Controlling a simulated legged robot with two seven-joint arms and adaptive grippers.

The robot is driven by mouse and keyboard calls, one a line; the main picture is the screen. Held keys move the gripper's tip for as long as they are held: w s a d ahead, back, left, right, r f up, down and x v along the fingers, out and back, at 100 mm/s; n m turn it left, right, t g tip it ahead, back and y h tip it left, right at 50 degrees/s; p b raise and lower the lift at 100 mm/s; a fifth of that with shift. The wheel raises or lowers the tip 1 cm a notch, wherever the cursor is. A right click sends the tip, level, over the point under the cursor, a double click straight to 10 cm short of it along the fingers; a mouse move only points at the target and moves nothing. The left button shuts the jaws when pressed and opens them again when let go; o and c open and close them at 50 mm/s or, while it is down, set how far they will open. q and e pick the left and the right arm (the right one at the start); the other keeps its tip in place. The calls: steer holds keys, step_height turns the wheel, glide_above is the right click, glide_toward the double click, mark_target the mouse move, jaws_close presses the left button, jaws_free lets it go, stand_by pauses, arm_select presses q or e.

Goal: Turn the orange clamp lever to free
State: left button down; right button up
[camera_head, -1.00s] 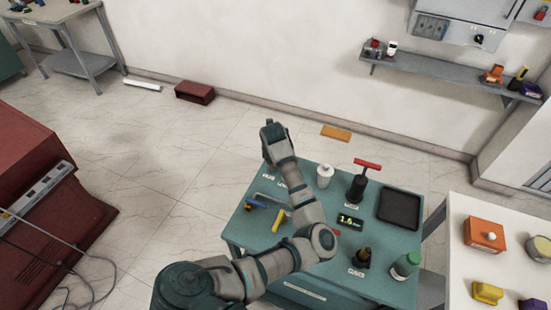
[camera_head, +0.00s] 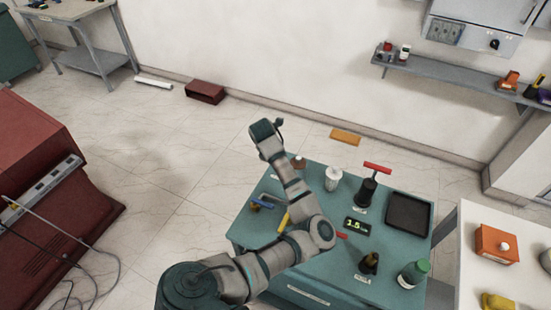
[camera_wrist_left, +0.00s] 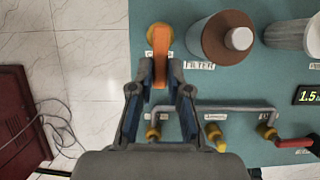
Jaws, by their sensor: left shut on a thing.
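The orange clamp lever (camera_wrist_left: 161,72) shows in the left wrist view near the left edge of the teal bench, below a round yellow-brown knob (camera_wrist_left: 160,37). It lies roughly along the bench edge. My left gripper (camera_wrist_left: 160,75) has its fingers on both sides of the lever and is shut on it. A label beside the lever is partly covered. In the head view my left arm (camera_head: 298,195) reaches over the bench; its wrist hides the lever and the fingers. My right gripper is not in view.
Beside the lever stands a brown filter (camera_wrist_left: 228,38). Grey pipes with yellow fittings (camera_wrist_left: 213,132) run nearer the wrist. The bench also holds a red T-handle device (camera_head: 371,180), a black tray (camera_head: 408,213) and a display (camera_head: 356,226) reading 1.5.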

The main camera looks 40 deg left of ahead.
arm_select(q)
steer(key=shift+f, duration=0.1)
steer(key=c, duration=1.1)
jaws_free()
steer(key=shift+w, duration=0.1)
steer(key=v, duration=1.1)
steer(key=shift+r, duration=0.35)
